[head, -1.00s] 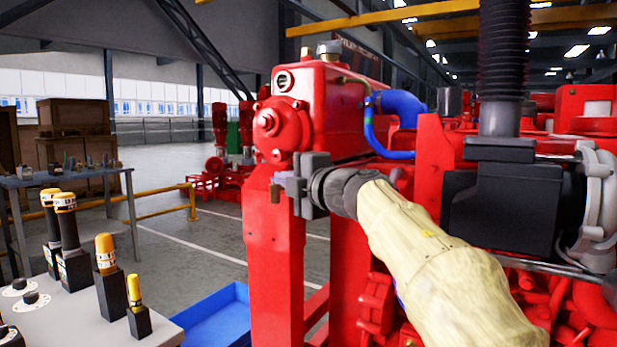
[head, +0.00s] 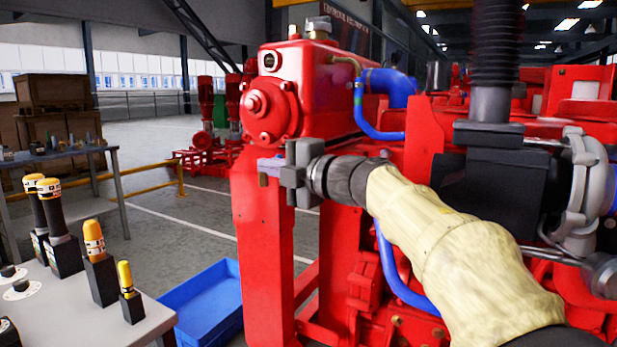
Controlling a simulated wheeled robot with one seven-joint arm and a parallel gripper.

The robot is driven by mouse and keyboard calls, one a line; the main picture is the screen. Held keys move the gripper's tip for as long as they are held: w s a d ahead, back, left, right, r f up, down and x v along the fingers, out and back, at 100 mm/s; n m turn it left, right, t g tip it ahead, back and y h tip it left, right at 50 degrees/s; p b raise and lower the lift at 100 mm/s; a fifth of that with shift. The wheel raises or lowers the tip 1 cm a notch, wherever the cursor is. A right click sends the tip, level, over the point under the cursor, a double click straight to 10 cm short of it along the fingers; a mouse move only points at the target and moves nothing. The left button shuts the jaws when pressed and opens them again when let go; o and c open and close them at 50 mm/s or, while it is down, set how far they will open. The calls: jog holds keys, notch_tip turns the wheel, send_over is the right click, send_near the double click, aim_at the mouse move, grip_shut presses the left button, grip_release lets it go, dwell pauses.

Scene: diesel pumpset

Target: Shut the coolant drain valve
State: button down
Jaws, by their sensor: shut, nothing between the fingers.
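My gripper (head: 268,170) is a grey block with short fingers pointing left, at the end of my cream-sleeved arm. It is shut and empty. It is in front of the red upright post, just below the rounded red end cover (head: 270,108) of the coolant tank (head: 325,85). I cannot tell whether its fingertips touch the post or stand off it. I cannot make out the coolant drain valve or its handle; it may be hidden behind my gripper or arm.
A blue tray (head: 208,300) lies on the floor left of the red post (head: 262,250). A grey bench with yellow-topped tools (head: 95,240) stands at the lower left. Blue hoses (head: 392,275) run beside the engine. A dark filter housing (head: 497,185) is at the right. Open floor lies behind.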

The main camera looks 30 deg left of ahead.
jog(key=s+d+p, duration=0.1)
jog(key=s+d, duration=0.1)
jog(key=d, duration=0.8)
jog(key=shift+w, duration=0.1)
